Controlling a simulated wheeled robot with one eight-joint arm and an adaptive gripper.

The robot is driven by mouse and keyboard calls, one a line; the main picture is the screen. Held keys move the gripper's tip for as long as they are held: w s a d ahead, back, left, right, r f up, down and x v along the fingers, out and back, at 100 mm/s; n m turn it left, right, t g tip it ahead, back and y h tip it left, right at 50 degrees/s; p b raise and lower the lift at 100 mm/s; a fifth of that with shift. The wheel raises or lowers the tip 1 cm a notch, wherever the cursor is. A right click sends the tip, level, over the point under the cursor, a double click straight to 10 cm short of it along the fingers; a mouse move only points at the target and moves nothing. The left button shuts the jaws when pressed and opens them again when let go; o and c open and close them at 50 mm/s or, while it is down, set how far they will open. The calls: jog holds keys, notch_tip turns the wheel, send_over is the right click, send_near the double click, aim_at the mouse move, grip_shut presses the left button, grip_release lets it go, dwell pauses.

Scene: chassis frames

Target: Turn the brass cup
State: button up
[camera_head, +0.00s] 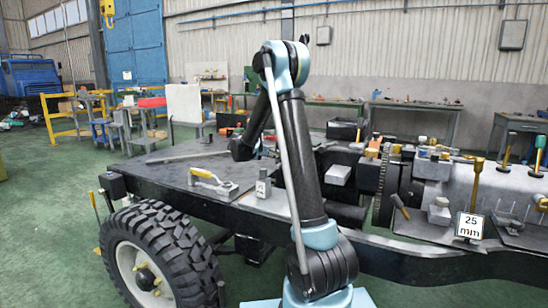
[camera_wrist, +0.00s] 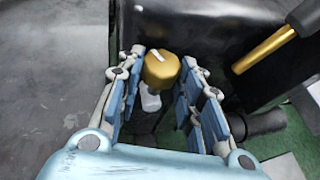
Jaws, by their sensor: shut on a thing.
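The brass cup (camera_wrist: 158,72) shows in the wrist view as a short gold cap with a white mark on its top, pointing up and slightly left. A pale piece (camera_wrist: 150,101) shows just below it. My gripper (camera_wrist: 164,62) is shut on the cup, with its blue-padded fingers on the left and right sides. In the head view my own arm hides the gripper, and I cannot make out the cup there.
A brass rod with a black end (camera_wrist: 268,48) lies to the right of the fingers. The dark chassis deck (camera_head: 165,172) carries a yellow-handled clamp (camera_head: 213,182) and a small grey block (camera_head: 263,187). Tools and a "25 mm" sign (camera_head: 470,226) stand at the right.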

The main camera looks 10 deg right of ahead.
jog(key=shift+w+a+m+g+h, duration=0.2)
jog(key=shift+m+g+h, duration=0.4)
jog(key=shift+m+g, duration=0.5)
jog(key=shift+w+a+m+g+h, duration=0.1)
jog(key=shift+w+m+g+h, duration=0.2)
jog(key=shift+m+g+h, duration=0.55)
jog(key=shift+m+g+y, duration=0.25)
jog(key=o, duration=1.1)
jog(key=shift+c, duration=0.2)
jog(key=shift+d, duration=0.1)
